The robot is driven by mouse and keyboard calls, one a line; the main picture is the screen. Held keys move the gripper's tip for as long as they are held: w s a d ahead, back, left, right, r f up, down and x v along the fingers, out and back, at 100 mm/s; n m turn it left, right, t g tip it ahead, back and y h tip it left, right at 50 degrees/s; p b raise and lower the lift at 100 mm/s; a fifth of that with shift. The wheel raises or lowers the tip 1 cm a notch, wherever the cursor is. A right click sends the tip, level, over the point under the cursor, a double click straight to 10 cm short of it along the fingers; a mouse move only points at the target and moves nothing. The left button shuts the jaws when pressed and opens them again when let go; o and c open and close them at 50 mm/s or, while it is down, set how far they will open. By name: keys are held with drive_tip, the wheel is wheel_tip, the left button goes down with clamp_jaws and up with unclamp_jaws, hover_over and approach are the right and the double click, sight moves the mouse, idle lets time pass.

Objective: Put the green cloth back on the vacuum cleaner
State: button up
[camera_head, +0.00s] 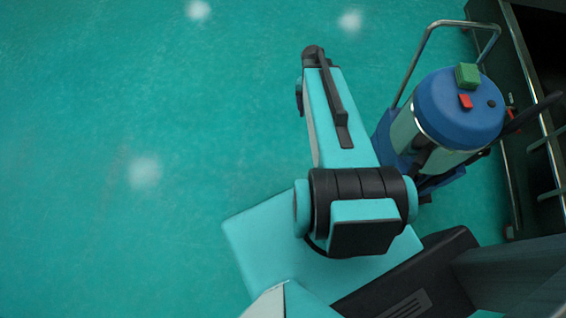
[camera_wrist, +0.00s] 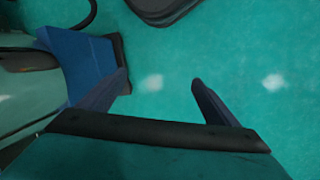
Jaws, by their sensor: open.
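The green cloth (camera_head: 467,76) is a small folded block lying on the blue lid of the vacuum cleaner (camera_head: 447,112), near the lid's far edge. The vacuum has a blue top, a pale metallic body and a tall metal push handle. In the wrist view, part of the vacuum's blue base (camera_wrist: 85,65) shows at the left. My gripper (camera_wrist: 158,82) is open there, with nothing between its fingers and bare floor beyond them. The gripper is not seen in the head view, where my arm stretches forward to the left of the vacuum.
A small red piece (camera_head: 465,101) is on the vacuum lid, close to the cloth. A dark metal-framed structure (camera_head: 520,120) stands close on the vacuum's right. The green floor (camera_head: 120,120) is clear on the left. A dark object (camera_wrist: 160,8) is at the top of the wrist view.

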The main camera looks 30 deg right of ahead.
drive_tip(key=s+a+f+n+g, duration=0.1)
drive_tip(key=s+a+f+n, duration=0.3)
drive_tip(key=a, duration=0.7)
drive_tip(key=s+a+f+n+g, duration=0.1)
drive_tip(key=s+a+f+n, duration=0.4)
drive_tip(key=s+a+f, duration=0.3)
drive_tip(key=s+a, duration=0.3)
drive_tip(key=shift+s+g, duration=0.4)
drive_tip(key=shift+r, duration=0.1)
